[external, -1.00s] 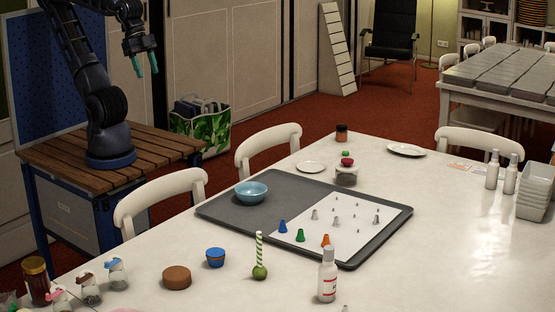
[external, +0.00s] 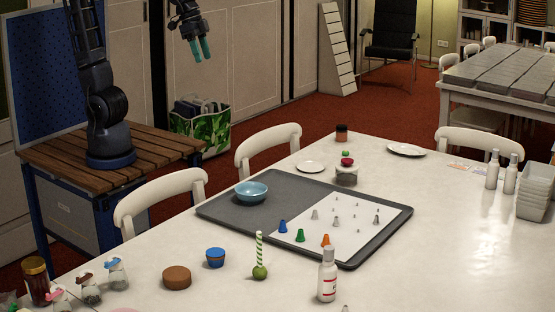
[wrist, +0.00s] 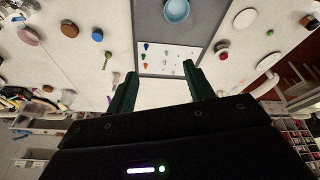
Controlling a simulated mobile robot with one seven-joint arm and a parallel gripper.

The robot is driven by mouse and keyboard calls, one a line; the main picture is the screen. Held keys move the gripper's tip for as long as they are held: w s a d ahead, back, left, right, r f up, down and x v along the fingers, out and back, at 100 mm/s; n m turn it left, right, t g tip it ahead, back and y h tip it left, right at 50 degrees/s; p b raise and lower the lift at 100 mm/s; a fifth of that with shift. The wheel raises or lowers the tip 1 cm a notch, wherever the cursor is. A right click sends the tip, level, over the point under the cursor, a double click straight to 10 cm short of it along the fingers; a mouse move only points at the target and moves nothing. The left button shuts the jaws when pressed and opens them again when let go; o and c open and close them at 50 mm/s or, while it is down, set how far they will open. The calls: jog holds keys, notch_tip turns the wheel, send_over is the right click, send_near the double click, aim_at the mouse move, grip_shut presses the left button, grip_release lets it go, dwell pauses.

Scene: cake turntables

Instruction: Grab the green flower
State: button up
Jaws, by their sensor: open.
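A small green thing (external: 345,153), likely the green flower, shows on the white table just behind a red one (external: 347,161) on a small pale stand (external: 346,177). It is too small to make out petals. In the wrist view the green thing (wrist: 270,32) lies at upper right, apart from the red one (wrist: 222,50). My gripper (external: 202,50) is open and empty, high in the air beyond the table's far left side, well away from the green thing. In the wrist view its dark green fingers (wrist: 160,75) stand apart with nothing between them.
A grey tray (external: 225,211) with a blue bowl (external: 251,192) and several cone nozzles lies mid-table. White plates (external: 311,167) and a dark jar (external: 341,133) are near the green thing. A white bottle (external: 327,277) stands in front. White chairs (external: 268,150) line the far edge.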

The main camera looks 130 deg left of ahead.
jog(key=w+a+f+n+g, duration=0.1)
jog(key=w+a+f+n, duration=0.15)
jog(key=w+a, duration=1.05)
jog(key=n+g, duration=0.3)
jog(key=n, duration=0.6)
send_over(346, 151)
jog(key=d, duration=0.1)
jog(key=shift+y, duration=0.4)
jog(key=f, duration=4.1)
jog(key=shift+s+d, duration=0.1)
jog(key=shift+s, duration=0.3)
jog(key=shift+w+a+f, duration=0.1)
jog(key=shift+a+f, duration=0.05)
jog(key=shift+f, duration=0.75)
jog(key=shift+w+a+f, duration=0.15)
jog(key=shift+f, duration=0.8)
jog(key=shift+w+a+f, duration=0.1)
jog(key=shift+a+f, duration=0.05)
jog(key=shift+f, duration=0.75)
jog(key=c, duration=1.1)
